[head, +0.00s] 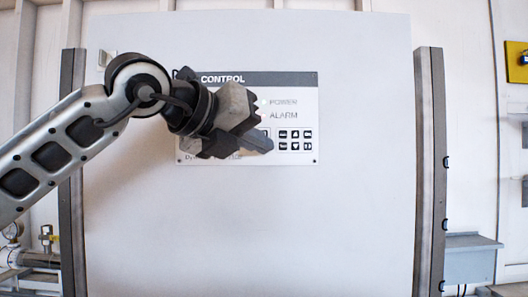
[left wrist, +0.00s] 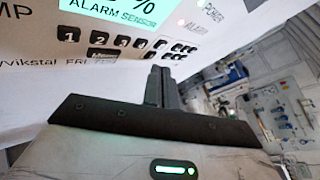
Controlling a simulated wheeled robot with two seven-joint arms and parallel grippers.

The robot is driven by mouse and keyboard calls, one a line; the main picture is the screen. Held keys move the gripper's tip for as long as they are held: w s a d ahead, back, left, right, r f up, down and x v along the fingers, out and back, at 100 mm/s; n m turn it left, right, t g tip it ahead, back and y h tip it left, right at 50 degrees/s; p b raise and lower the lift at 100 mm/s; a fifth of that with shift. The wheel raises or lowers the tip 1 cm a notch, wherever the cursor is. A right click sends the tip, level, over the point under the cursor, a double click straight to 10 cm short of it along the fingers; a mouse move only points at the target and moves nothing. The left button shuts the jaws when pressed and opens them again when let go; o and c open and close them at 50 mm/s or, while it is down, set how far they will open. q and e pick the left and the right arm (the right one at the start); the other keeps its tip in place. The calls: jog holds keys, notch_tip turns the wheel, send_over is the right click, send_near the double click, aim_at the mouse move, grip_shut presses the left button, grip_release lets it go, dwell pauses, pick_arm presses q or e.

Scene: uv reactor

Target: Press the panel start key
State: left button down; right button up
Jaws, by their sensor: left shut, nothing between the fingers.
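The white control panel (head: 305,105) with a dark "CONTROL" header is mounted on a large pale cabinet front. My left gripper (head: 268,144) is in front of the panel, covering its middle and much of its left part. Its fingertips are just left of a block of small dark keys (head: 295,140). In the left wrist view the shut, empty fingers (left wrist: 161,75) point toward the panel, just below the small keys (left wrist: 182,48). Numbered keys (left wrist: 95,39) and a cyan display (left wrist: 118,8) show to their left. I cannot read which key is start, nor tell whether the fingertips touch the panel.
Dark upright posts (head: 430,170) flank the cabinet front (head: 250,230), which is bare below the panel. A gauge and pipework (head: 35,255) stand at lower left. A grey box (head: 470,258) is at lower right.

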pick_arm(q)
jog(key=shift+s, duration=0.2)
jog(key=s+b, duration=0.4)
jog(key=s, duration=0.1)
jog(key=shift+f, duration=0.2)
jog(key=shift+r, duration=0.1)
dwell(0.8)
